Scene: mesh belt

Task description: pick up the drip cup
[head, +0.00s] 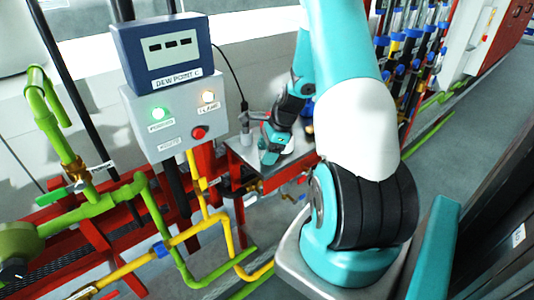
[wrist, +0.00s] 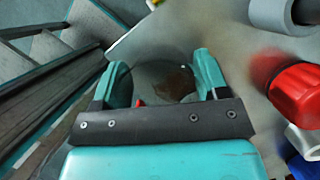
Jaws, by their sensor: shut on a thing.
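The drip cup (wrist: 165,80) looks like a round, see-through cup with a brown patch inside. In the wrist view it sits between the two teal fingers of my gripper (wrist: 161,73), which is shut on it. In the head view my gripper (head: 266,150) is low over the metal table top (head: 297,150), near its left part. The cup cannot be made out clearly there. I cannot tell whether the cup touches the table.
In the wrist view a grey cylinder (wrist: 283,14) and a red-capped thing (wrist: 299,92) stand right of my gripper. In the head view a control box (head: 177,122), green pipes (head: 95,208) and yellow pipes (head: 203,215) are at left. Open floor (head: 455,155) lies at right.

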